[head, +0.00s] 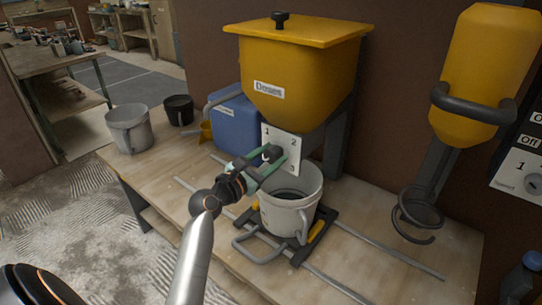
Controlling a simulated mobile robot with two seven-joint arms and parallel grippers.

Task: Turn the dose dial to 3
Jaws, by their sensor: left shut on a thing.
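The dose dial's white plate (289,146) is on the front of the yellow doser hopper (310,88), with the marks 1, 2 and 3 down it. My left gripper (270,160) reaches in from the lower left and is shut on the dark dose dial (271,152) at the plate's left side. The gripper covers part of the dial, so I cannot tell which mark it points to. My right gripper is not in view.
A grey bucket (285,222) stands on a dark sliding tray below the doser, close under my left gripper. A blue container (233,122), a grey bucket (128,130) and a black bucket (179,110) stand to the left. A yellow cylinder (485,75) hangs at right.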

